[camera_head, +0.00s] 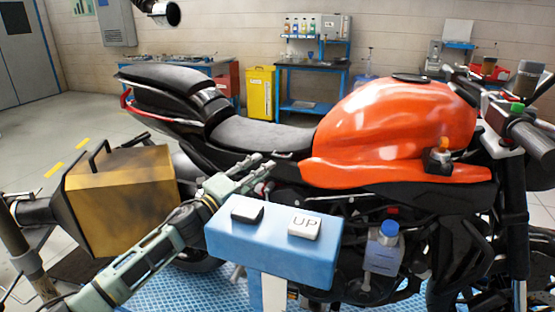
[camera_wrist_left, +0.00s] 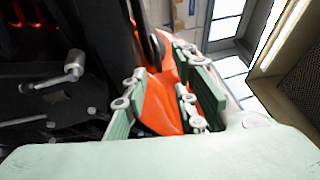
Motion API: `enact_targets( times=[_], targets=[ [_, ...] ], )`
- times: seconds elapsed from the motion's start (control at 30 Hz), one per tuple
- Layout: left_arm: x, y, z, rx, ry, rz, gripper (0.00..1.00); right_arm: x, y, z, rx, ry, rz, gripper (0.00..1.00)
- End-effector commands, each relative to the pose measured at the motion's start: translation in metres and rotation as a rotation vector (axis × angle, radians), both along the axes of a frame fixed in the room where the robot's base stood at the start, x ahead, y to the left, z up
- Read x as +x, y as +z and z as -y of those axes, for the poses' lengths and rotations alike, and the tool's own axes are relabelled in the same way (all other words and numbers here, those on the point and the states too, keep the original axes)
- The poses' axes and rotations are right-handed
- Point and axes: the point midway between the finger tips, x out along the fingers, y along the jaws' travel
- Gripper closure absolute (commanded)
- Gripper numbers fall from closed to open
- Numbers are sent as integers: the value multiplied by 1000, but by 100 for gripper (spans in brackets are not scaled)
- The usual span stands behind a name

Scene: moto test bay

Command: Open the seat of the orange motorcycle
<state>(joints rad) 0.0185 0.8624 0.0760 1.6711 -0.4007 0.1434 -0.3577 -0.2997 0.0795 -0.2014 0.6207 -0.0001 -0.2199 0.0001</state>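The orange motorcycle (camera_head: 395,125) stands across the head view, its handlebar at the right and tail at the left. Its black seat (camera_head: 262,137) lies behind the orange tank, with a raised rear section (camera_head: 165,84). I see no clear gap under the seat. My left gripper (camera_head: 268,164) reaches up from the lower left to the motorcycle's near side, just below the seat. In the left wrist view, the left gripper's fingers (camera_wrist_left: 160,88) are apart, with an orange panel (camera_wrist_left: 158,107) showing between them. Contact cannot be told. My right gripper is not in view.
A blue control box (camera_head: 270,250) with an UP button stands close in front of the motorcycle. A brownish-gold box (camera_head: 122,200) is at the left. A bottle with a blue cap (camera_head: 385,250) is by the engine. Workbenches and a yellow cabinet (camera_head: 261,92) stand behind.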

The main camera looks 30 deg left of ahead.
Motion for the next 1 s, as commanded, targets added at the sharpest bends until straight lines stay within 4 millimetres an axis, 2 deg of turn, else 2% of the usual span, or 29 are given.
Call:
enact_targets(
  times=[0.2,0.43,0.87,1.0],
  targets=[
    [30,7,4,-2,3,2,74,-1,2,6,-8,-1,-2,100],
    [52,11,7,-3,3,0,74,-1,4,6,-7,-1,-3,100],
    [60,11,9,-2,2,-2,74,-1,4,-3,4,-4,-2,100],
    [60,11,9,-2,2,-2,85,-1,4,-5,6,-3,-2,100]
  ],
)
